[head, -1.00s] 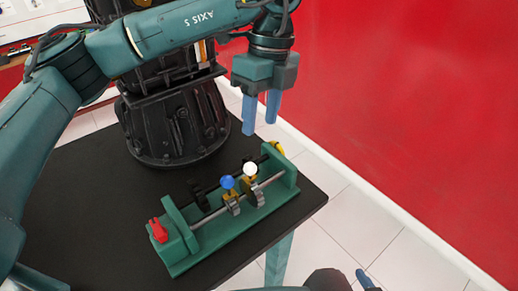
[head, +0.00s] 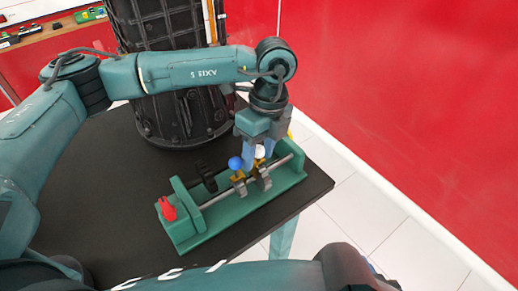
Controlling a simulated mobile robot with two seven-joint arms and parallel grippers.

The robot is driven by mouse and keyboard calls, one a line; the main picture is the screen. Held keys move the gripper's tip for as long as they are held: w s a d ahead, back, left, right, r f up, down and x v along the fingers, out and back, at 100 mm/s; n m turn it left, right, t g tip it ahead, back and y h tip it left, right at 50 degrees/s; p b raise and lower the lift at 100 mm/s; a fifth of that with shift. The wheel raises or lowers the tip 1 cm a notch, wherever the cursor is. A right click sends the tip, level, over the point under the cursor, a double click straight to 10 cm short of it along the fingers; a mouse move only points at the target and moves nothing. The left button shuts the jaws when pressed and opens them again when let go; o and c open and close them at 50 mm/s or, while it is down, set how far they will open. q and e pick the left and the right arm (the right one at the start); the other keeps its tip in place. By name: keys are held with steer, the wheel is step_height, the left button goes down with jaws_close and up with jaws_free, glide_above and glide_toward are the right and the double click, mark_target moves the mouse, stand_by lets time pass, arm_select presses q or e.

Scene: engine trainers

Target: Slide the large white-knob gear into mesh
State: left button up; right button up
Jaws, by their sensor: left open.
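The gear trainer is a green frame (head: 215,228) on the dark table, with a steel shaft (head: 216,199) along it. The large gear (head: 264,181) with the white knob (head: 260,152) sits on the shaft, right of the gear (head: 240,187) with the blue knob (head: 235,163). My left gripper (head: 258,153) points down over the white knob. Its blue fingers are open, one on either side of the knob; contact cannot be told. The fingers partly hide the knob and the gear's upper part. My right gripper is not in view.
A red piece (head: 167,209) stands at the frame's left end. Dark gears (head: 206,178) sit behind the shaft. A large black ribbed column (head: 180,110) stands behind the trainer. The table top (head: 110,200) is clear at left. A red wall (head: 400,100) rises at right.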

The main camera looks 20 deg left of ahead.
arm_select(q)
steer(key=shift+c, duration=0.5)
jaws_close()
